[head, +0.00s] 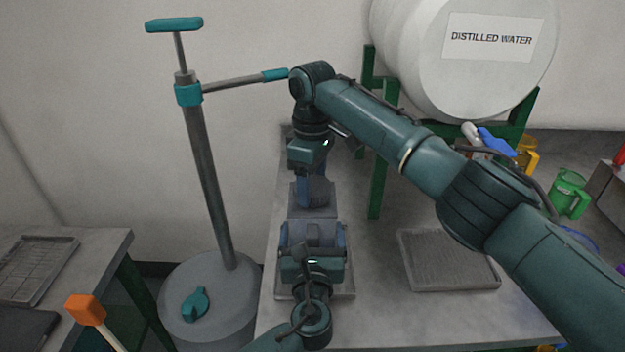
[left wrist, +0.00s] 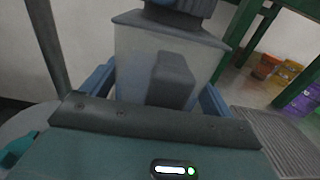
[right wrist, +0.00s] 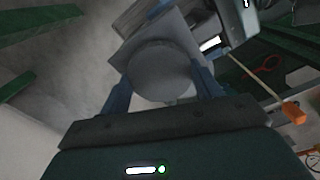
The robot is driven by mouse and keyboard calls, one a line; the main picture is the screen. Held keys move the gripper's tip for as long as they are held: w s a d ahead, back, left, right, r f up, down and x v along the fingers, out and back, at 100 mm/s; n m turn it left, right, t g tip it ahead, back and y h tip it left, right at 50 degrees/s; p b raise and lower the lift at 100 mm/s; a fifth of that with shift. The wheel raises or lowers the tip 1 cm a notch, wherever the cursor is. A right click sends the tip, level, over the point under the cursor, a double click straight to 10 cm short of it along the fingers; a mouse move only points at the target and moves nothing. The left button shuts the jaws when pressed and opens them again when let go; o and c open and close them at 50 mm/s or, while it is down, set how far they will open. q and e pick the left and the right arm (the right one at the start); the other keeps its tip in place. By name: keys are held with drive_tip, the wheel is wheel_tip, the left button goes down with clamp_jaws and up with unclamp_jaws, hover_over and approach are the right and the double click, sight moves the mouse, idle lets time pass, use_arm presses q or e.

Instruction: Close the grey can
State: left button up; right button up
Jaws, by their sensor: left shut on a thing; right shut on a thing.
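The grey can (head: 322,212) stands at the bench's left side, with its sloped top and handle (left wrist: 172,80) showing in the left wrist view. My left gripper (head: 313,236) is shut on the can, one blue finger at each side of it. My right gripper (head: 308,182) is above the can and shut on a round grey cap (right wrist: 160,72). The cap also shows in the head view (head: 318,190). The cap is over the can's top; I cannot tell whether it is seated on the neck.
A ridged grey tray (head: 448,262) lies on the bench to the right. A white distilled water tank (head: 470,70) on a green stand is at the back. A grey pump drum (head: 240,300) with a tall handle stands left. A green jug (head: 570,194) is far right.

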drive_tip(key=shift+c, duration=0.8)
drive_tip(key=o, duration=1.2)
drive_tip(key=shift+c, duration=0.2)
drive_tip(key=shift+r, duration=0.1)
use_arm(q)
drive_tip(key=o, duration=1.7)
use_arm(e)
wheel_tip(320, 180, up, 12)
